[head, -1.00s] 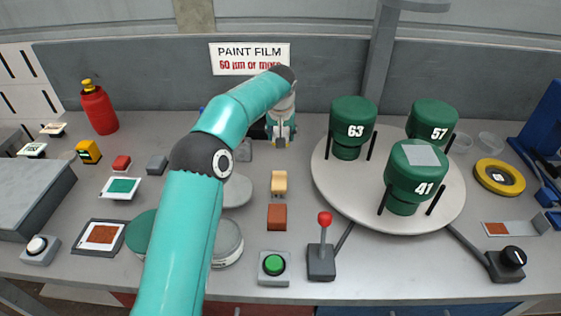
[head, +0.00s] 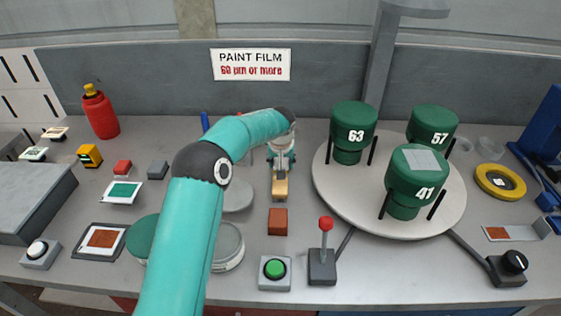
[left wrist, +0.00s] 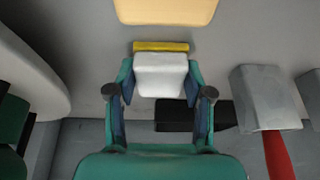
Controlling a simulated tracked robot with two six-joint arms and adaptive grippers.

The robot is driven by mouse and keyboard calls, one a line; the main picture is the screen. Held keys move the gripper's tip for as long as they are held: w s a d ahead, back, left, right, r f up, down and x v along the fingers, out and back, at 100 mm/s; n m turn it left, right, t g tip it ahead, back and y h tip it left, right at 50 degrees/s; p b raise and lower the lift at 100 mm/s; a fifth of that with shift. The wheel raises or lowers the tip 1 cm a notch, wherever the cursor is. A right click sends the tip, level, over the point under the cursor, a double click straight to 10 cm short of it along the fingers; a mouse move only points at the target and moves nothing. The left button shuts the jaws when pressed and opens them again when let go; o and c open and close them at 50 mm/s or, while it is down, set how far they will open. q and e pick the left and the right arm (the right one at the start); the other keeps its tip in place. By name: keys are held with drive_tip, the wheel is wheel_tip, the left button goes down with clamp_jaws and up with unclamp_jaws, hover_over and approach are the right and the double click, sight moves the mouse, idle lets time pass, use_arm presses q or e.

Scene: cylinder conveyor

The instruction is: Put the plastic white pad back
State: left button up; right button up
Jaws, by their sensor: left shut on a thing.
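The white pad (left wrist: 160,75) is between the fingers of my left gripper (left wrist: 160,92) in the left wrist view, and the gripper is shut on it. A thin yellow strip (left wrist: 160,46) shows along the pad's front edge; I cannot tell whether it belongs to the pad. A tan block (head: 279,189) lies on the bench just in front of my left gripper (head: 281,170) in the head view. It also shows at the top edge of the left wrist view (left wrist: 166,9). The pad is hard to make out in the head view. My right gripper is not in view.
A red-brown block (head: 278,221) lies nearer than the tan block. The round turntable (head: 330,190) with green numbered cylinders is on the right. A red-knobbed lever (head: 325,250) and green button (head: 275,269) stand in front. A grey-headed tool with red handle (left wrist: 277,155) lies nearby.

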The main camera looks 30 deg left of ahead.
use_arm(q)
drive_tip(key=o, duration=1.2)
drive_tip(key=shift+f, duration=0.1)
drive_tip(key=b+v, duration=0.1)
drive_tip(key=v, duration=1.1)
drive_tip(key=shift+s, duration=0.1)
